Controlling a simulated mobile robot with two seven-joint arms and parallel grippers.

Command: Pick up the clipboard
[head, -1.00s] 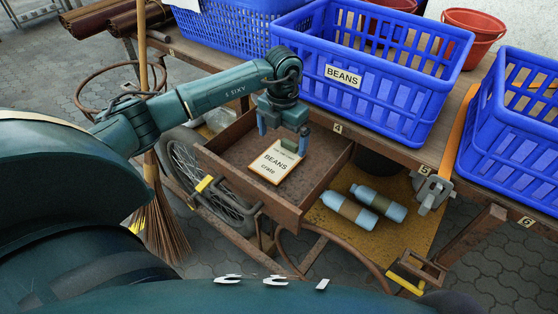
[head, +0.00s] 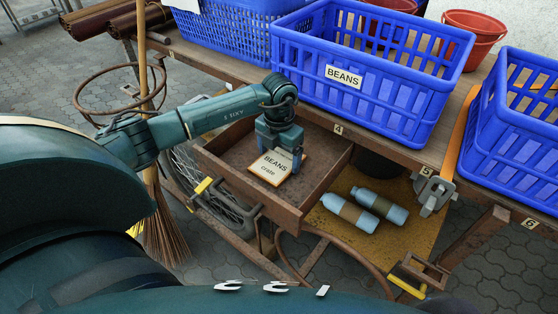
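The clipboard (head: 270,168) lies in the open wooden drawer, with a pale sheet reading "BEANS crate". My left gripper (head: 281,152) is down at the clipboard's far end, with its fingers spread to either side of the clip area. The fingers look open. The gripper hides the clip, and I cannot tell whether the fingertips touch the board. My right gripper is not in view.
A blue crate labelled "BEANS" (head: 343,76) stands on the bench just behind the drawer. Two bottles (head: 350,212) lie on a lower shelf to the right. A broom (head: 162,215) stands at the left.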

